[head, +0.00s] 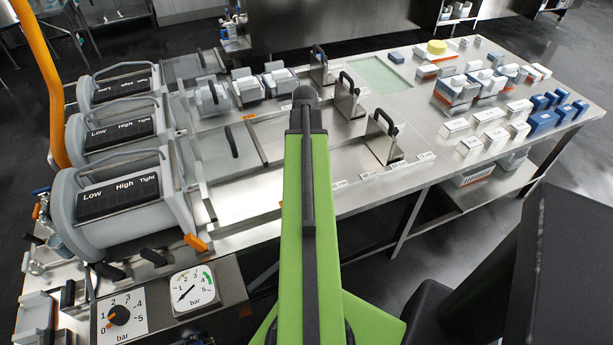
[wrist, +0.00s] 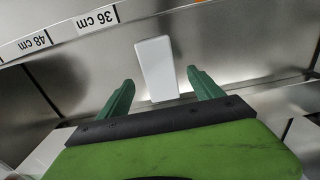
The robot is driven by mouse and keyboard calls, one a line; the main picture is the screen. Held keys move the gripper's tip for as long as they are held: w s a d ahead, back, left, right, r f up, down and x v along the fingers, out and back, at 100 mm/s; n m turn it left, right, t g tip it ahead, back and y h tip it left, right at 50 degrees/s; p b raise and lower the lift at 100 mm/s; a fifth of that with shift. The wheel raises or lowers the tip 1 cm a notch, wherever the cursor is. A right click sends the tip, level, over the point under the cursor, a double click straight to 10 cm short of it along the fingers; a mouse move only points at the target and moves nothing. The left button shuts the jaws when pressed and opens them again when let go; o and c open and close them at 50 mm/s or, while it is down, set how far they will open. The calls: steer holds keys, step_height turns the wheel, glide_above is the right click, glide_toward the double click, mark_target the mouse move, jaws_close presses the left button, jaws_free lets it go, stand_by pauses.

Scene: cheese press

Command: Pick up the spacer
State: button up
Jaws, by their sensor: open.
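A plain white block (wrist: 155,68), which looks like the spacer, stands in the wrist view against a metal surface. My gripper (wrist: 161,77) is open, with one green finger on each side of the block's lower part. Gaps show between the fingers and the block, so it is not gripped. The block's lower end comes close to the dark bar of my gripper. In the head view my green arm covers the middle of the bench, and I cannot make out my fingers or this block there.
Labels reading 36 cm (wrist: 97,20) and 48 cm (wrist: 33,43) mark a metal edge. Three grey press drums (head: 122,215) stand at the left. Upright plates with black handles (head: 382,137) stand near my arm. White blocks (head: 456,128) and blue blocks (head: 543,121) sit at the right.

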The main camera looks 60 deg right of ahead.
step_height(320, 180, down, 5)
steer(key=b, duration=0.4)
steer(key=shift+f, duration=0.1)
steer(key=shift+r, duration=0.2)
steer(key=c, duration=1.6)
